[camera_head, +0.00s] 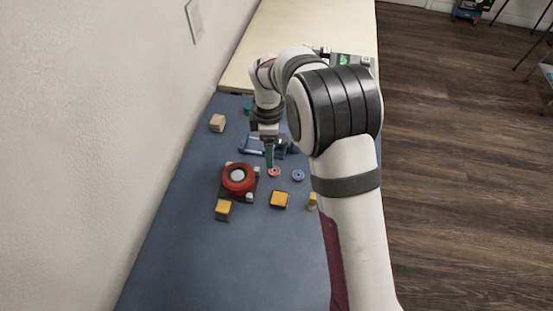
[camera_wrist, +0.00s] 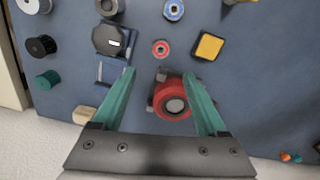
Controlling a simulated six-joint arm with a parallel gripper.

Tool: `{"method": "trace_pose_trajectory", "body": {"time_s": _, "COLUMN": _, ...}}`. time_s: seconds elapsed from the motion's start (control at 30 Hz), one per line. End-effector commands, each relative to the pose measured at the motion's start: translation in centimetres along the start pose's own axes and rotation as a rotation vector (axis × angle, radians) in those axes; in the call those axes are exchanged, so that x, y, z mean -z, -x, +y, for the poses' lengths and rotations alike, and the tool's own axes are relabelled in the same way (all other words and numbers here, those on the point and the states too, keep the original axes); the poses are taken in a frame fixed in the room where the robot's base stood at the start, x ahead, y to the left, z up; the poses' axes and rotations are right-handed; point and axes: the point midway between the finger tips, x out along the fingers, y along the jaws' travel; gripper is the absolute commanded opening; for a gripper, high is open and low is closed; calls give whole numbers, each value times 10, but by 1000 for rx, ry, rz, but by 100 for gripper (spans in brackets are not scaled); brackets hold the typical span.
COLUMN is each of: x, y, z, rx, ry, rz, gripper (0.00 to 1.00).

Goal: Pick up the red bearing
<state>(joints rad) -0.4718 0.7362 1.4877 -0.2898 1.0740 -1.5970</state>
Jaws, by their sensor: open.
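The red bearing (camera_head: 274,171) is a small red ring with a pale centre. It lies flat on the blue-grey table, and in the wrist view (camera_wrist: 161,42) it is just beyond the fingertips, near the middle. My gripper (camera_head: 269,168) points down beside it, with its two teal fingers apart. The wrist view shows the gripper (camera_wrist: 159,73) open with nothing held between the fingertips. The bearing is apart from both fingers in that view. The gripper's height above the table is hard to tell.
A larger red round part (camera_head: 238,178) with a white centre stands on a dark base close by; it also shows in the wrist view (camera_wrist: 172,98). A blue bearing (camera_head: 298,175), a yellow block (camera_head: 279,199) and a blue fixture (camera_wrist: 114,70) are near. The table's front is clear.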

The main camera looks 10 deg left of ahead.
Motion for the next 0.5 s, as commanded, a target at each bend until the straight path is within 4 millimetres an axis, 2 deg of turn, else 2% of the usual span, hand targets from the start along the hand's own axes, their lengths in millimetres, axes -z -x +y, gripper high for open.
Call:
{"method": "trace_pose_trajectory", "body": {"time_s": 0.03, "x": -1, "y": -13, "z": -1, "rx": 5, "ry": -1, "rz": -2, "gripper": 76}}
{"method": "trace_pose_trajectory", "body": {"time_s": 0.1, "x": -1, "y": -26, "z": -1, "rx": 3, "ry": -1, "rz": 0, "gripper": 76}}
{"method": "trace_pose_trajectory", "body": {"time_s": 0.23, "x": -3, "y": -41, "z": 0, "rx": 2, "ry": -3, "rz": 0, "gripper": 76}}
{"method": "trace_pose_trajectory", "body": {"time_s": 0.4, "x": -12, "y": -74, "z": -1, "rx": 3, "ry": -3, "rz": 0, "gripper": 76}}
{"method": "trace_pose_trajectory", "body": {"time_s": 0.5, "x": -11, "y": -86, "z": -1, "rx": 1, "ry": -3, "rz": 0, "gripper": 76}}
